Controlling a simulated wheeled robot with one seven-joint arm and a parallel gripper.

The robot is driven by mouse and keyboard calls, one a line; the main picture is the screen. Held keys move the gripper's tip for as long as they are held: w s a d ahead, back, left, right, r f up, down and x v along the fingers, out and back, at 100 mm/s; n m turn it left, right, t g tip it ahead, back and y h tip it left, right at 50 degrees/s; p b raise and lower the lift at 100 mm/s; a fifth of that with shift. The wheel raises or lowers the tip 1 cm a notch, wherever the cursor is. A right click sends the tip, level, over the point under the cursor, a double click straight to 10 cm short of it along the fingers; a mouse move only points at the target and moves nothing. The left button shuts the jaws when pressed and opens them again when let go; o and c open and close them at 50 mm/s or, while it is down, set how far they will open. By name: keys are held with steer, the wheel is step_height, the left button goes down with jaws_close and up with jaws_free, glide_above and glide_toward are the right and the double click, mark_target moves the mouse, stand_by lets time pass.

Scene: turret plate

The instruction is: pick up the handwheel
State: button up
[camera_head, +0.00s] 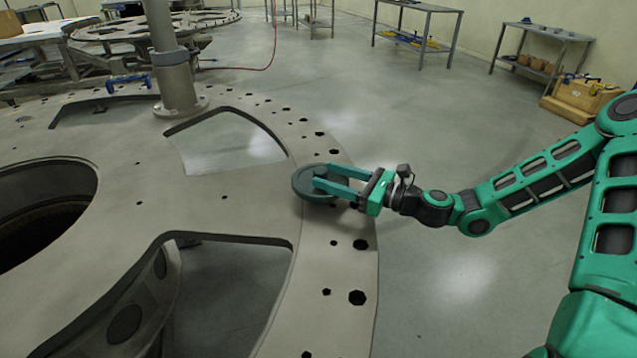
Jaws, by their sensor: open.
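The handwheel (302,184) is a dark grey-green disc with a raised rim. It lies on the outer ring of the large beige turret plate (237,203), near the plate's right edge. My gripper (322,178) reaches in from the right with its two green fingers spread and pointing left. The fingertips are over the handwheel's middle, around or just above its hub. The fingers cover part of the wheel. I cannot tell whether they touch it.
The plate has large cut-outs (228,142), a round central opening (40,205) and several small holes. A grey post (174,70) stands on its far side. A blue clamp (128,80) sits near the post. The floor right of the plate is clear; tables stand farther back.

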mark_target(320, 170)
steer(key=shift+x, duration=1.6)
jaws_close()
steer(key=shift+r, duration=0.15)
